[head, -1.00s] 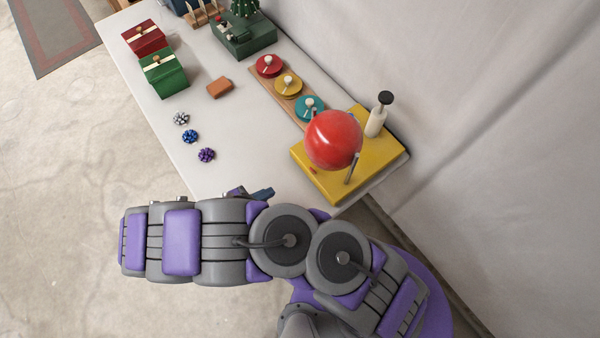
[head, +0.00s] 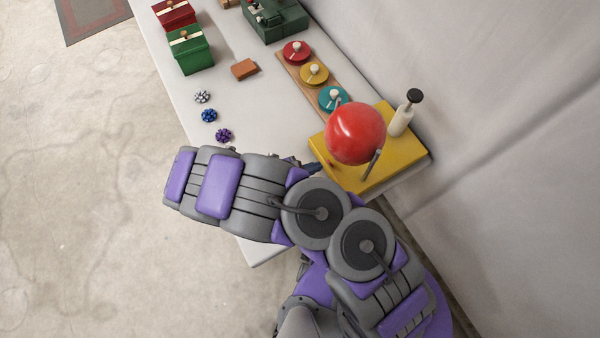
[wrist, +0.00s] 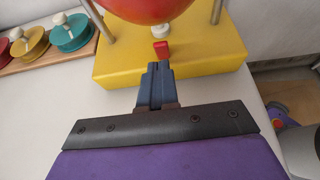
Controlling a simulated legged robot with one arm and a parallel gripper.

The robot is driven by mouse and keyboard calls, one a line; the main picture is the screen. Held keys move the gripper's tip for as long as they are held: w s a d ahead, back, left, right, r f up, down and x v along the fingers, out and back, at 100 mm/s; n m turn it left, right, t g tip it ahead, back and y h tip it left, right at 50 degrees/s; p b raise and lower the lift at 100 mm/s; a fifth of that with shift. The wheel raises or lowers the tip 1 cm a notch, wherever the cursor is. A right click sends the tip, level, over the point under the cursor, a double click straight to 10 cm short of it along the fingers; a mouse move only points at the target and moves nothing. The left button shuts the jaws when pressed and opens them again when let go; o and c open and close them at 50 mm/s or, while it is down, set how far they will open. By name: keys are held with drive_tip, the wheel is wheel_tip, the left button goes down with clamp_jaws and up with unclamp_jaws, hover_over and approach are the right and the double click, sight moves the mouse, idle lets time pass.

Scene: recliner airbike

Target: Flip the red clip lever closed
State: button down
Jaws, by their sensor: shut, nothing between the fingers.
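The red clip lever (wrist: 161,49) stands up on the front of the yellow base (wrist: 110,73) in the wrist view, just beyond my fingertips. A red balloon (wrist: 150,8) hangs above it, with a white nozzle (wrist: 159,32) between them. My gripper (wrist: 158,68) is shut and empty, pointing at the lever with a small gap that I cannot judge exactly. In the head view the red balloon (head: 356,134) sits over the yellow base (head: 398,176), and my arm hides most of the gripper. The lever is only a small red spot there.
A white pump with a black knob (head: 402,121) stands at the base's back right. A wooden board with red, yellow and teal discs (head: 314,73) lies behind. Bows (head: 209,115), an orange block (head: 244,69) and gift boxes (head: 190,51) are on the left of the table.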

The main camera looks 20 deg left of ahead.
sight(328, 160)
drive_tip(key=shift+w+d+r, duration=0.25)
drive_tip(key=shift+w+d, duration=0.15)
drive_tip(key=shift+w, duration=0.1)
drive_tip(key=shift+w+d+r+p, duration=0.15)
drive_tip(key=shift+r+p, duration=0.1)
drive_tip(key=shift+p, duration=0.25)
drive_tip(key=shift+w+d+r+g+y+p, duration=0.15)
drive_tip(key=shift+d+r+g+y+p, duration=0.1)
drive_tip(key=shift+g+y+p, duration=0.55)
drive_tip(key=w+d+g+y+p, duration=0.1)
drive_tip(key=p, duration=0.2)
drive_tip(key=w+r+g+y+p, duration=0.1)
drive_tip(key=g+p, duration=0.1)
drive_tip(key=p, duration=0.1)
drive_tip(key=shift+d+r+y, duration=0.3)
drive_tip(key=shift+d, duration=0.05)
drive_tip(key=shift+w+f+p, duration=0.2)
drive_tip(key=shift+p, duration=0.1)
drive_tip(key=shift+r+g, duration=0.15)
drive_tip(key=shift+g, duration=0.15)
